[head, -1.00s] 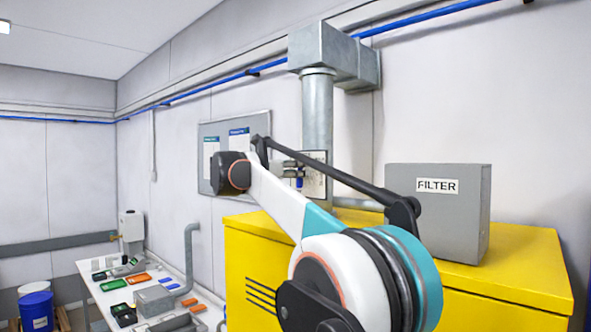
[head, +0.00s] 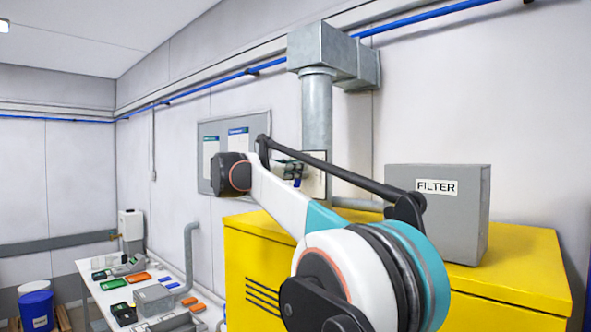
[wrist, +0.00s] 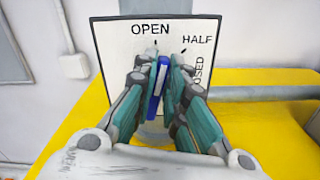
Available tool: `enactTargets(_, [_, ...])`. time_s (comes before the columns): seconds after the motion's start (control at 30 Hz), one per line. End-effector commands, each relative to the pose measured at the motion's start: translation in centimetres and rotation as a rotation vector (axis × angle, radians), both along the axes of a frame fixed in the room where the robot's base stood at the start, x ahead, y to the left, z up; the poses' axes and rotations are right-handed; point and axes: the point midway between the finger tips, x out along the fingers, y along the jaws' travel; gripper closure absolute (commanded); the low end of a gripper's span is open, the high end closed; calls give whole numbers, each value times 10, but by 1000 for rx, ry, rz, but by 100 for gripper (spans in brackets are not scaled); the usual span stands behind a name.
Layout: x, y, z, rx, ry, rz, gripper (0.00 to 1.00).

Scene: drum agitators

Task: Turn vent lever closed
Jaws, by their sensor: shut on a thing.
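The vent lever's blue handle (wrist: 158,84) stands between my gripper's fingers in the wrist view. My gripper (wrist: 168,66) is shut on it. Behind is a white dial plate (wrist: 112,50) marked OPEN at top, HALF at upper right and a partly hidden word ending in "OSED" at right. The fingers cover the plate's middle, so the lever's pivot is hidden and I cannot tell exactly which mark it points at. In the head view, my gripper (head: 289,170) is at the plate (head: 316,172) on the grey vent duct (head: 317,115), with a bit of blue handle (head: 297,183) showing below it.
A yellow cabinet (head: 480,270) stands below the duct, with a grey FILTER box (head: 437,212) on top at right. A grey pipe (wrist: 255,93) runs right of the plate. A white table (head: 95,285) with several small items is at lower left.

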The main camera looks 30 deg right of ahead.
Motion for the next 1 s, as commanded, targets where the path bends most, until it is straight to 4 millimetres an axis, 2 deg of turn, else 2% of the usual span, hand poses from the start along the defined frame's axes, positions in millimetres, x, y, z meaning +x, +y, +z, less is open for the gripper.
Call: enactTargets(1.0, [-13,-5,-12,326,-902,0,100])
